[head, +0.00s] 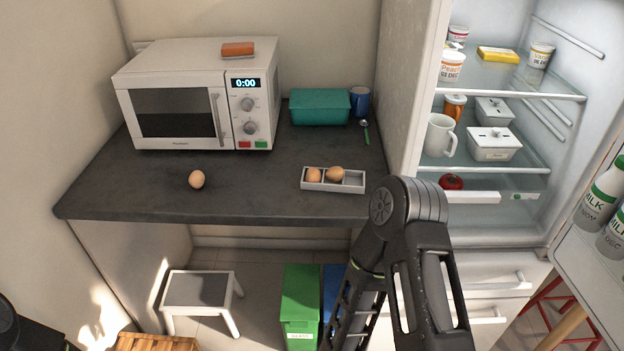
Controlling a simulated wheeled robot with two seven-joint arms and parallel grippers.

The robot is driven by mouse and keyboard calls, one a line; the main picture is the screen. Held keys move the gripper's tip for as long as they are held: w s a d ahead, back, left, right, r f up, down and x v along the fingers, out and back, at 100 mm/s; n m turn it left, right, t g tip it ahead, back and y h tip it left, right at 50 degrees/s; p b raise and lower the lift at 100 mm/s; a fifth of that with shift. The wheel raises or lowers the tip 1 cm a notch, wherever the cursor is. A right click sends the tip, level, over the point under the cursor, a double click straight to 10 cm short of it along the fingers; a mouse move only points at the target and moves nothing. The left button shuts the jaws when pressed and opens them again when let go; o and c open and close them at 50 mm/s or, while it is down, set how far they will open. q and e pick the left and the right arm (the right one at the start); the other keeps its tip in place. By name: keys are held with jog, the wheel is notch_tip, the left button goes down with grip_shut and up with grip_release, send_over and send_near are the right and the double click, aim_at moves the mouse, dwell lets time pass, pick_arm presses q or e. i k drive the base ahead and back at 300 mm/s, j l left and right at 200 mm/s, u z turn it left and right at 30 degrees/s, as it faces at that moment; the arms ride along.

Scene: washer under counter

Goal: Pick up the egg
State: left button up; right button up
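A single brown egg (197,179) lies on the dark counter (130,200), in front of the microwave and near the counter's front edge. Two more brown eggs (335,173) sit in a small white tray (334,187) at the counter's right part. My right arm rises at the lower right, in front of the counter and the fridge. Its gripper cannot be made out clearly, and nothing is seen held. My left gripper is not in view; only a dark part shows at the lower left corner. No gripper is near the single egg.
A white microwave (170,112) with an orange item (238,49) on top stands at the back. A teal box (320,107), blue mug (360,101) and green-handled spoon (365,132) are behind the tray. The fridge is open at right. A stool (200,289) and green bin (300,300) stand below.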

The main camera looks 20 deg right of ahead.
aim_at(196, 179)
jog(key=u, duration=2.1)
jog(key=k+l, duration=0.15)
jog(key=l, duration=0.2)
jog(key=k+l, duration=0.1)
jog(key=l, duration=0.25)
jog(key=k+l, duration=0.15)
jog(key=l, duration=0.2)
jog(key=k+l, duration=0.1)
jog(key=l, duration=0.25)
